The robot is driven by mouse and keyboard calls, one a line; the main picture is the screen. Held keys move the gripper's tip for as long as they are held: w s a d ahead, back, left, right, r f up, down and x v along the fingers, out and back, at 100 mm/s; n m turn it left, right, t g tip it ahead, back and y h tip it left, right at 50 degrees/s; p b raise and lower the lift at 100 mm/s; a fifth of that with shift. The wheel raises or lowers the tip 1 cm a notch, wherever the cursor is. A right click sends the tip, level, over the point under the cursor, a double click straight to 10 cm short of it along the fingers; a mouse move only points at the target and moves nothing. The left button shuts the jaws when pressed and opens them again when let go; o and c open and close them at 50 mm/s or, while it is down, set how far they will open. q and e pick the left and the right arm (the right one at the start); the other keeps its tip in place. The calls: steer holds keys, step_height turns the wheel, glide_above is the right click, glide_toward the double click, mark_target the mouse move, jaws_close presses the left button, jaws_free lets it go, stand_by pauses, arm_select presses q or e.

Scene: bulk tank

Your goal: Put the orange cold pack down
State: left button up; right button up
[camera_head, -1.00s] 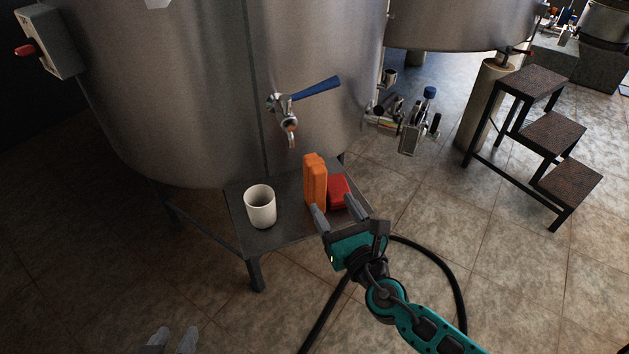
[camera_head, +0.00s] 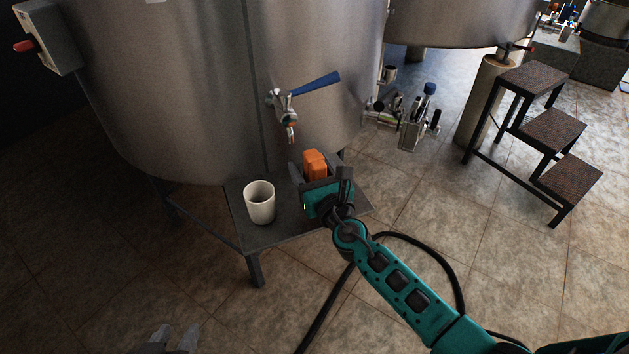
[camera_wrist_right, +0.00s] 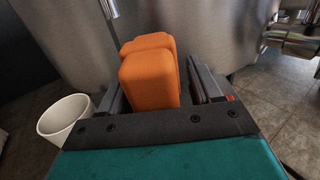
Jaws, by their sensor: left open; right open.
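The orange cold pack (camera_head: 315,164) is on the small grey shelf (camera_head: 285,232) under the tank tap. Its lower part is hidden behind my right gripper (camera_head: 313,168) in the head view. In the right wrist view the orange pack (camera_wrist_right: 150,75) sits between the two open fingers of my right gripper (camera_wrist_right: 158,88), one on each side. My left gripper (camera_head: 173,338) is open and empty at the bottom edge, over the floor.
A white cup (camera_head: 260,203) stands on the shelf left of my right gripper. The tap with a blue handle (camera_head: 317,85) hangs above. A bit of red (camera_wrist_right: 229,97) shows beside the right finger. A black hose (camera_head: 440,262) lies on the floor; a step stool (camera_head: 552,131) stands right.

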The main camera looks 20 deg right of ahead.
steer(key=c, duration=1.2)
steer(key=shift+r, duration=0.15)
